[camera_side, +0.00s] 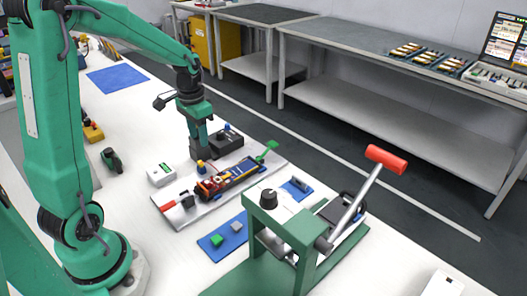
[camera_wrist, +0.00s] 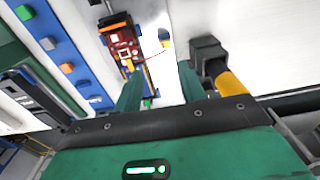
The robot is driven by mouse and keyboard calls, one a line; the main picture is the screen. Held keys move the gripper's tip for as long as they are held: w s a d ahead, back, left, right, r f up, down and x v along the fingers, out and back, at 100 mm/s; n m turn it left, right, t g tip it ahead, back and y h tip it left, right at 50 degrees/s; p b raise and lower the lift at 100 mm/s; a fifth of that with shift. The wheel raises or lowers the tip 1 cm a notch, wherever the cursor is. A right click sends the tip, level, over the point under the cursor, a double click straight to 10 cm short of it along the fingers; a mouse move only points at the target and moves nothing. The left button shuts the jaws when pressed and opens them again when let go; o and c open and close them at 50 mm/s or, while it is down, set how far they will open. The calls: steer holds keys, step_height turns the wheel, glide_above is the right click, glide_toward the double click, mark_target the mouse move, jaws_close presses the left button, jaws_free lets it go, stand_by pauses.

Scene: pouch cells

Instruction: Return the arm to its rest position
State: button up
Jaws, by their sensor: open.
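My green arm rises at the left in the side view and reaches over the white table (camera_side: 130,205). My gripper (camera_side: 200,145) points down beside a dark block-like device (camera_side: 222,143), behind the tray with the pouch-cell assembly (camera_side: 232,180). In the wrist view the two green fingers of my gripper (camera_wrist: 160,85) stand apart with nothing held between them. The red and yellow assembly (camera_wrist: 124,45) lies beyond the left finger. Whether the fingertips touch the dark device cannot be told.
A green lever press (camera_side: 290,235) with a red handle (camera_side: 386,159) stands at the front right. A blue mat (camera_side: 232,240) with small blocks lies before the tray. A white box (camera_side: 160,174) sits left of the tray. Grey benches (camera_side: 410,75) stand behind. The left table area is fairly open.

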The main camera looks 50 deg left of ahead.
steer(key=s+d+r+t, duration=0.5)
steer(key=s+d+r, duration=0.6)
steer(key=s+d, duration=0.2)
steer(key=shift+d+r, duration=0.2)
steer(key=shift+d, duration=0.85)
steer(key=shift+s, duration=0.1)
